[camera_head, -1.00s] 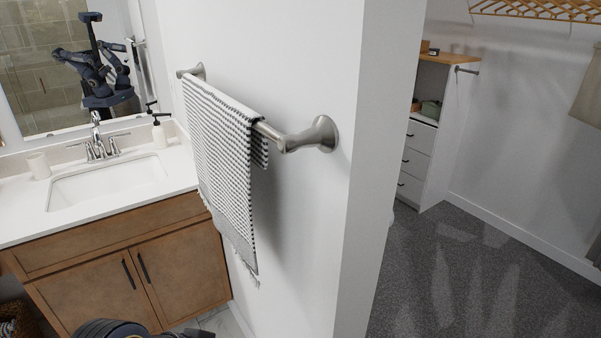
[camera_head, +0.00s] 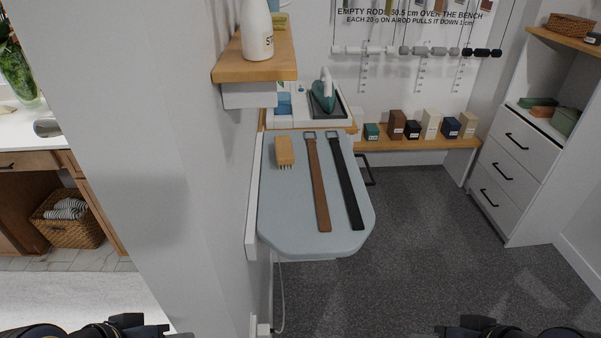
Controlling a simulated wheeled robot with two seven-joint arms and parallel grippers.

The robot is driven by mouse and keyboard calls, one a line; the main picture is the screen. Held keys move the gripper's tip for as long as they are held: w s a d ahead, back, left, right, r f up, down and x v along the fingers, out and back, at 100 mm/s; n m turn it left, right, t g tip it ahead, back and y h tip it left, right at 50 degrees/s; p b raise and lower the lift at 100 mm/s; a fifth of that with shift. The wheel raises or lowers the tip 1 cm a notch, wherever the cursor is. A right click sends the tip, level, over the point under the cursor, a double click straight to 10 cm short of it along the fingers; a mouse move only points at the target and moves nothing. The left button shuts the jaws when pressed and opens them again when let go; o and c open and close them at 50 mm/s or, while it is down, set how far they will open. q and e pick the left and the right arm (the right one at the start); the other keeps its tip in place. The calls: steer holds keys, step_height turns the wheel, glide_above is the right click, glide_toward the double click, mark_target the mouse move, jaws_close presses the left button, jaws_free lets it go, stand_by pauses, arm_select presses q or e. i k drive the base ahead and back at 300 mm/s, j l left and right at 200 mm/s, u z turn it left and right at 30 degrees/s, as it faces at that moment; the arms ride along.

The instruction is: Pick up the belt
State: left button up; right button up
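Two straps that look like belts lie flat and side by side on a pale blue-grey ironing board (camera_head: 285,222). One is a brown belt (camera_head: 318,185) and the other is a black belt (camera_head: 347,185). Each has a buckle at its far end and points toward me. My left gripper (camera_head: 135,327) shows only partly at the bottom left edge, and my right gripper (camera_head: 468,328) only partly at the bottom right. Both are well short of the board and apart from the belts. Their fingers cannot be made out.
A wooden brush (camera_head: 285,152) lies left of the belts. An iron (camera_head: 324,92) stands behind the board. A wooden shelf (camera_head: 255,66) with a white bottle (camera_head: 257,30) juts from the left wall. Several small boxes line a back bench (camera_head: 415,145). Carpet right of the board is clear.

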mark_target(322, 207)
steer(key=l+u, duration=0.15)
steer(key=l, duration=0.35)
steer(key=i+l+u, duration=0.15)
steer(key=u, duration=1.2)
steer(key=l+u, duration=0.3)
steer(key=l, duration=0.2)
steer(key=l+u, duration=0.25)
steer(key=l, duration=0.3)
steer(key=k+l+u, duration=0.15)
steer(key=l+u, duration=0.15)
steer(key=l, duration=0.45)
steer(key=k+l, duration=0.1)
steer(key=l, duration=0.2)
